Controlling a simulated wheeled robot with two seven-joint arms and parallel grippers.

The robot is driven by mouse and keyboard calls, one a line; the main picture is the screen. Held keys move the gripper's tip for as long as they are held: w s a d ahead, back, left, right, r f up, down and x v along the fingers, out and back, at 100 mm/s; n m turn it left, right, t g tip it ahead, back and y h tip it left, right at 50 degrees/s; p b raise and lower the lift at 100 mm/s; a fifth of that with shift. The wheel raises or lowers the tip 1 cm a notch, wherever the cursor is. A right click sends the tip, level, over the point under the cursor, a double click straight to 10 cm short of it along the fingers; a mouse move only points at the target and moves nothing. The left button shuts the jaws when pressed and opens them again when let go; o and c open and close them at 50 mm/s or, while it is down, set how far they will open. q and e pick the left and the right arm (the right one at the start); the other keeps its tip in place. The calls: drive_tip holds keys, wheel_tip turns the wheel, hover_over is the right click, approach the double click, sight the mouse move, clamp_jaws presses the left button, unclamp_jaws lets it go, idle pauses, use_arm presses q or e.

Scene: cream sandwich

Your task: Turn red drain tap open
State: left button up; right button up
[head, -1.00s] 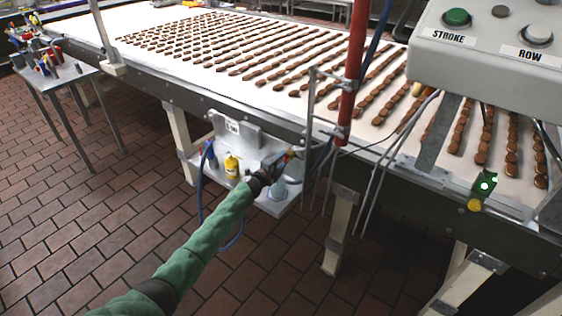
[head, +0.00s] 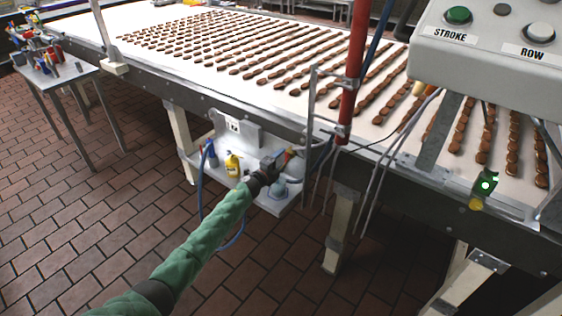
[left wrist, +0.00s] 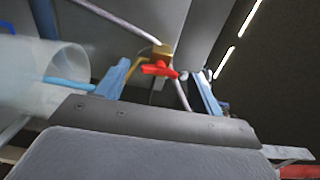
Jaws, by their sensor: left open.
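The red drain tap (left wrist: 158,69) shows in the left wrist view as a red handle on a brass body (left wrist: 160,52), fixed to a thin pipe. My left gripper (left wrist: 165,88) is open, with one blue-grey finger on each side of the tap. I cannot tell whether either finger touches it. In the head view my left gripper (head: 281,162) is at the small shelf under the conveyor, and the tap is too small and covered there to make out. My right gripper is not in view.
A yellow bottle (head: 232,165) and a blue hose (head: 200,190) are left of my gripper on the shelf (head: 275,209). A translucent cylinder (left wrist: 40,75) is close at the left in the wrist view. The conveyor (head: 200,82) lies above; a red post (head: 353,70) stands right.

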use_arm(q)
drive_tip(key=s+a+r+n+g+y+b, duration=0.1)
drive_tip(key=s+a+n+y, duration=0.2)
drive_tip(key=a+n+y, duration=0.4)
drive_tip(key=s+a+r+n+y, duration=0.1)
drive_tip(key=s+a+n+y, duration=0.3)
drive_tip(key=a+n, duration=0.45)
drive_tip(key=s+f+n+g, duration=0.2)
drive_tip(key=s+f+g, duration=0.2)
drive_tip(key=s+f, duration=0.7)
drive_tip(key=s+f+n+g, duration=0.3)
drive_tip(key=s+f, duration=0.9)
drive_tip(key=s, duration=1.7)
drive_tip(key=s+f+n+g+h, duration=0.1)
drive_tip(key=s+f+g, duration=0.4)
drive_tip(key=s+f, duration=0.7)
drive_tip(key=shift+s+d+n, duration=0.35)
drive_tip(key=shift+s+n, duration=0.4)
drive_tip(key=shift+s, duration=3.7)
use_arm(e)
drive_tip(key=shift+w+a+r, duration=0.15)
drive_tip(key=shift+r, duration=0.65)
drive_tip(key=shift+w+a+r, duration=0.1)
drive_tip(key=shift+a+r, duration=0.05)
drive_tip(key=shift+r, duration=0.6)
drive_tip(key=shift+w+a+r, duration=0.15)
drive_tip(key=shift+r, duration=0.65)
